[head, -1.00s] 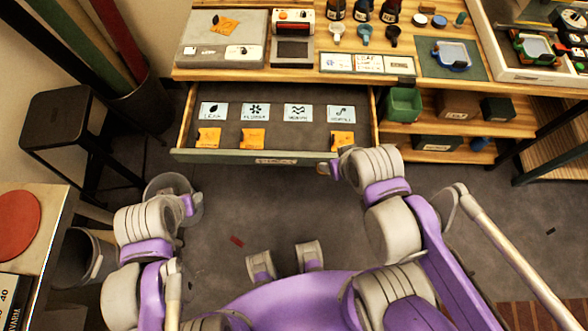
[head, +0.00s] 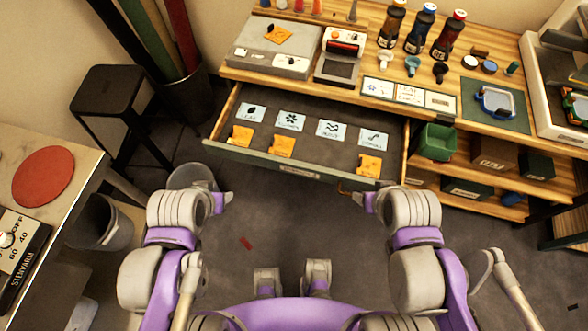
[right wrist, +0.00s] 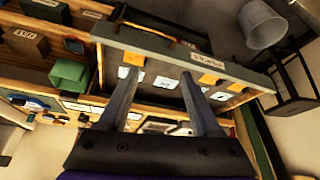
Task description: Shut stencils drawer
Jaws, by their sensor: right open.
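The drawer stands pulled out below the workbench, its green front (head: 250,158) carrying a small label (head: 300,170) too blurred to read for sure. Inside lie several light-blue stencil cards (head: 290,121) and several orange pieces (head: 282,146). My right gripper (head: 364,200) is empty, just in front of the drawer front near its right end. In the right wrist view its two fingers (right wrist: 163,92) are spread apart, with the drawer front (right wrist: 145,50) beyond them. My left gripper (head: 223,202) is in front of the drawer's left part, apart from it; its fingers are too small to judge.
A grey bin (head: 190,177) stands near the drawer's left end. A black stool (head: 107,90) is at the left. A green box (head: 436,142) sits on the shelf right of the drawer. The workbench top (head: 395,70) holds bottles and tools. Open floor (head: 290,225) lies before the drawer.

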